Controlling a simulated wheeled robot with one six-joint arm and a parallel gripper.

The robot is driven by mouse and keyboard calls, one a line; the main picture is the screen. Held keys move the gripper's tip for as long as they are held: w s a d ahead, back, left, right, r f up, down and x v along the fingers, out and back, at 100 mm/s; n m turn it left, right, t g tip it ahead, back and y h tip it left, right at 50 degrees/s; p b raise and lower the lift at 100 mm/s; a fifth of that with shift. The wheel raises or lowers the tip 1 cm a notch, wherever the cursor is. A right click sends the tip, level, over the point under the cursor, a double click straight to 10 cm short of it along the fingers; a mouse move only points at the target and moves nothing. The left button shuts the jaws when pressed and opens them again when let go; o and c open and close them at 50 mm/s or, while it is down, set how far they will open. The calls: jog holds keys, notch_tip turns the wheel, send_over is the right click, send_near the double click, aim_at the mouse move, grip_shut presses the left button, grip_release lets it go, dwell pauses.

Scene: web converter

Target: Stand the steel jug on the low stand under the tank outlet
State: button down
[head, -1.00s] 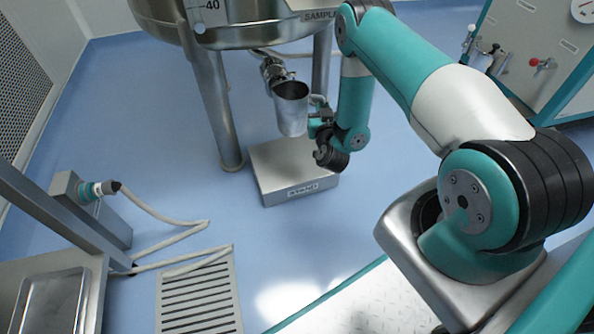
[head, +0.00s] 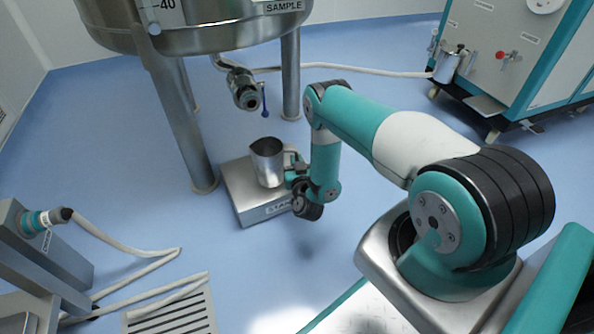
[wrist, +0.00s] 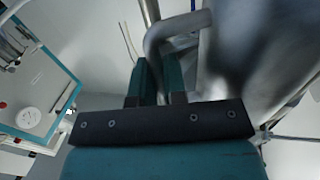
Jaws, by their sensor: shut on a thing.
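The steel jug (head: 268,163) is upright in the head view, at the low stand (head: 240,197) with its base over the stand's top plate. I cannot tell whether its base touches the plate. My gripper (head: 291,172) is at the jug's right side, shut on its handle. In the wrist view, the handle (wrist: 160,48) runs between the fingers (wrist: 157,80), and the jug's blurred wall (wrist: 240,60) fills the right. The tank outlet (head: 244,92), a valve with a blue lever, is above and behind the jug, slightly left of it in the picture.
The tank (head: 200,30) stands on metal legs, one leg (head: 188,130) close to the stand's left. A hose runs behind to a teal-and-white cabinet (head: 530,60) at right. Another hose (head: 130,240) and a floor grate (head: 180,315) lie at lower left.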

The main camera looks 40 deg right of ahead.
jog(key=shift+f+b, duration=0.5)
jog(key=shift+f, duration=0.85)
jog(key=c, duration=1.2)
grip_release()
jog(key=shift+r, duration=0.1)
jog(key=shift+r+p, duration=0.3)
jog(key=shift+p, duration=0.1)
jog(key=p+v, duration=1.2)
jog(key=p, duration=0.1)
jog(key=shift+f, duration=0.15)
